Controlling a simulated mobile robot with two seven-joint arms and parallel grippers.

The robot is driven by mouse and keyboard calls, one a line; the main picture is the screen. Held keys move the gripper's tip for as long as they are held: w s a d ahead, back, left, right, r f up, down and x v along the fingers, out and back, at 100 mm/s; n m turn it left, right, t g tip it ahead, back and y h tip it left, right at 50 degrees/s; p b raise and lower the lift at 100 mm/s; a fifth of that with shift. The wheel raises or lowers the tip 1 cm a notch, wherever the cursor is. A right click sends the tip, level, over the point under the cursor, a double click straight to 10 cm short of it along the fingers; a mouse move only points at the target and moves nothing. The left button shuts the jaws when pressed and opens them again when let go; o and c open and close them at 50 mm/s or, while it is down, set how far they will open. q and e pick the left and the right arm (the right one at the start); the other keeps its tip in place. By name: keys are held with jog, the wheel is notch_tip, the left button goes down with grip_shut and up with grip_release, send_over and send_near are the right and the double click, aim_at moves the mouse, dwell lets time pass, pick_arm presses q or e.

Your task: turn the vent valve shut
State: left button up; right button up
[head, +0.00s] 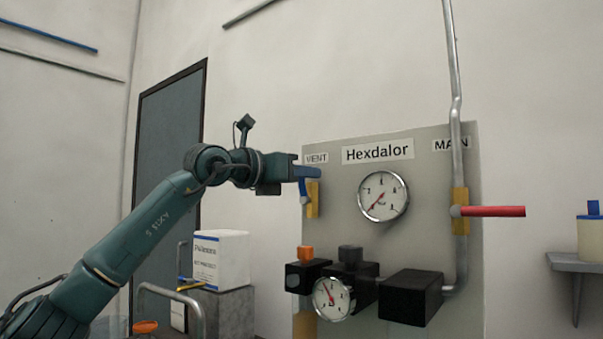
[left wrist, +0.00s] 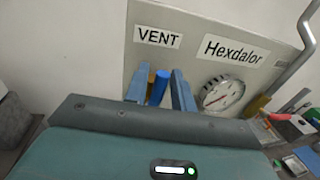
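The vent valve has a blue lever (head: 304,189) that stands roughly upright from its pivot, in front of a yellow body (head: 313,199) under the VENT label (head: 316,158). My left gripper (head: 308,172) is at the lever's upper part. In the left wrist view, the blue lever (left wrist: 158,87) stands between the two blue fingers of my left gripper (left wrist: 160,90). A narrow gap shows between lever and right finger, so the fingers are around it but not closed on it. My right gripper is in neither view.
The grey panel (head: 334,224) carries a gauge (head: 383,196) right of the vent valve. A red main lever (head: 492,211) sticks out to the right by the pipe (head: 456,120). Black blocks (head: 411,297) and a lower gauge (head: 333,298) sit below. A white box (head: 220,260) stands left.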

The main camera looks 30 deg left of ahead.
pick_arm(q)
grip_shut()
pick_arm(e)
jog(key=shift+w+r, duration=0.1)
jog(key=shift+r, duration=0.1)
